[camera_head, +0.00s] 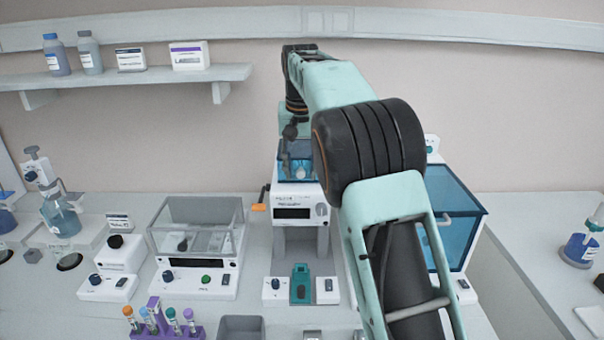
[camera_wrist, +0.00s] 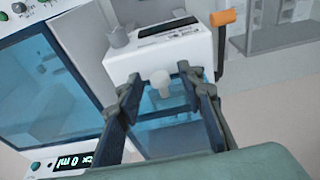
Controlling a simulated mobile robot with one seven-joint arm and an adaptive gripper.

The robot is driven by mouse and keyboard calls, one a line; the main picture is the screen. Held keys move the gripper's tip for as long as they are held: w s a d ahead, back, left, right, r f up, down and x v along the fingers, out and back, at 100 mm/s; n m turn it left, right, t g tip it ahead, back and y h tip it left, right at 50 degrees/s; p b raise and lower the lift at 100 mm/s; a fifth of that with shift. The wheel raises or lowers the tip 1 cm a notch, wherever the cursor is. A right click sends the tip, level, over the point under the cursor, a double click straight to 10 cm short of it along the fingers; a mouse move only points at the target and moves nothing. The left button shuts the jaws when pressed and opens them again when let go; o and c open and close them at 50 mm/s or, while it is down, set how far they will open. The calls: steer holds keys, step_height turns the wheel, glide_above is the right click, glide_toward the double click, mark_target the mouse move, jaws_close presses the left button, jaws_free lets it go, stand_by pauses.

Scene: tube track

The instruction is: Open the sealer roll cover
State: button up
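The sealer is the white machine (camera_head: 292,212) in the middle of the bench, with a dark display and an orange lever on its left side. Its roll cover (camera_head: 285,173) is a see-through blue box on top, and it looks closed. In the wrist view the cover (camera_wrist: 175,128) lies under my fingers, with a pale round knob (camera_wrist: 161,82) at its edge by the white housing (camera_wrist: 165,52). My gripper (camera_wrist: 158,84) is open, one finger on each side of the knob, with gaps visible. Contact cannot be told. In the head view my arm partly hides the sealer.
A blue-lidded machine (camera_head: 455,215) stands close on the right. The orange lever (camera_wrist: 223,18) sticks out beside the sealer housing. A clear-covered balance (camera_head: 197,225) stands left, with a tube rack (camera_head: 170,330) in front. A shelf (camera_head: 130,76) with bottles hangs at upper left.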

steer(key=c, duration=0.9)
steer(key=r+p, duration=0.1)
steer(key=p, duration=0.1)
steer(key=w+r+p, duration=0.1)
steer(key=r, duration=0.1)
steer(key=shift+p, duration=0.4)
steer(key=shift+w, duration=0.1)
steer(key=shift+w+r, duration=0.4)
steer(key=shift+r, duration=0.35)
steer(key=shift+w+r, duration=0.4)
steer(key=shift+r, duration=0.3)
steer(key=shift+r, duration=0.15)
